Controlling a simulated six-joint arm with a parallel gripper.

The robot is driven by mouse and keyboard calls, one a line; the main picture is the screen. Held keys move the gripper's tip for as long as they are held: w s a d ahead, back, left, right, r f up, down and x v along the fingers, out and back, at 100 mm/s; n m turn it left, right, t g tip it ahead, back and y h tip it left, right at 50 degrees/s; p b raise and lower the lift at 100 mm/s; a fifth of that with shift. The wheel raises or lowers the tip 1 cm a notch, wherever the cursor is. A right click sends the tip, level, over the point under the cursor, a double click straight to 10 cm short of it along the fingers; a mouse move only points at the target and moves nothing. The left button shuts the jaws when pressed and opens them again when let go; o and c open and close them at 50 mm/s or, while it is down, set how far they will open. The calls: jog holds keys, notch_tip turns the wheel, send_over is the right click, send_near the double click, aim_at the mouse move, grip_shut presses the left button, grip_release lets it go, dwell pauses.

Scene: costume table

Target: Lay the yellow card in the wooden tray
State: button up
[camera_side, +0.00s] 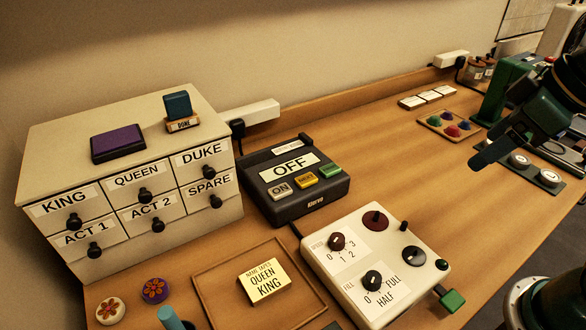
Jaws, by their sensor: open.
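A pale yellow card (263,282) printed "NAME TAPES QUEEN KING" lies face up, slightly turned, inside a shallow, thin-rimmed wooden tray (208,290) at the bottom centre. The tray's lower edge runs out of the picture. My gripper (482,160) is at the right, high and well away from the card and tray. It is open, and I see nothing held in it; its fingers are dark green and partly overlap in this view.
A labelled drawer cabinet (130,215) stands left of the tray, with a purple pad (118,143) and stamp (179,110) on top. A black switch box (296,184) stands behind; a white dial box (372,262) stands right. Clear tabletop (400,180) lies between it and my gripper.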

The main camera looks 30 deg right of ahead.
jog(key=s+d+m, duration=0.2)
jog(key=s+d+m+h, duration=0.1)
jog(key=s, duration=0.1)
jog(key=shift+s+f, duration=0.1)
jog(key=shift+f, duration=0.25)
dwell(1.1)
